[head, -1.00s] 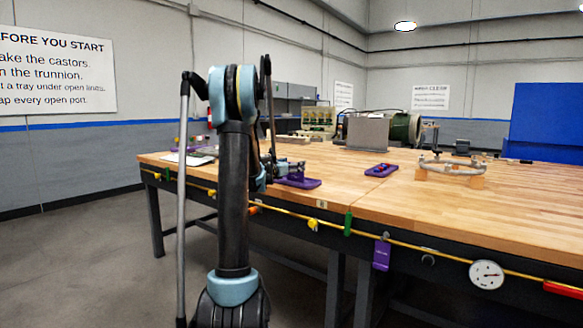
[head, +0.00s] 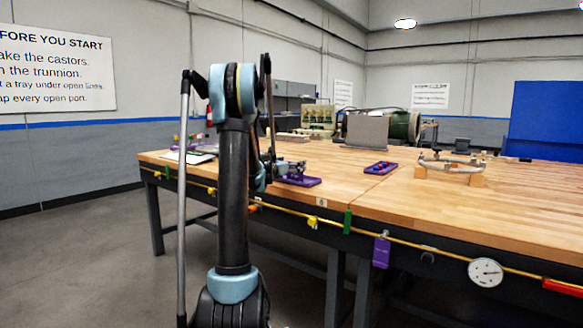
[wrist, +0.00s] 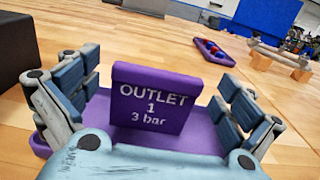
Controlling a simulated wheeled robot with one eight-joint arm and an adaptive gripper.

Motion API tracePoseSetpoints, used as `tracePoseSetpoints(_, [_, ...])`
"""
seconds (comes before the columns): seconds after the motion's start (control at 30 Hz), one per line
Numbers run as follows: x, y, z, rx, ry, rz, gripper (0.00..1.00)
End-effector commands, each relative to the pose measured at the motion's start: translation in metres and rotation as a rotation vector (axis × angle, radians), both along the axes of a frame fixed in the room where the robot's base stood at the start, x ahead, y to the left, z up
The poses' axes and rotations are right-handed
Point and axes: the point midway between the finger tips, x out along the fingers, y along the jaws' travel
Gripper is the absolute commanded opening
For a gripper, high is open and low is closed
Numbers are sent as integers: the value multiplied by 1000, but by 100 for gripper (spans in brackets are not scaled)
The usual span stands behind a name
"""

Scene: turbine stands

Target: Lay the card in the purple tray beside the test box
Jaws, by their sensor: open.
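My gripper (wrist: 153,105) is open, with a gap on each side of the card. In the head view my gripper (head: 288,168) is low over the purple tray (head: 306,181) on the wooden bench, partly behind my arm. A dark box (wrist: 28,45) stands left of the tray; I cannot tell if it is the test box.
Another purple tray (head: 381,168) with red and blue items lies further right. A ring-shaped pipe fixture (head: 450,165) stands on wooden blocks. A purple tag (head: 381,252) hangs at the bench's front edge near a gauge (head: 485,272). The bench's right front is clear.

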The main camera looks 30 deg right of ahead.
Motion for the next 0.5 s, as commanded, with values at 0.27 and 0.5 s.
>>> tracePoseSetpoints(0.27, [0,2,0,0,0,1,100])
tracePoseSetpoints(0.5, [-6,14,0,0,0,0,100])
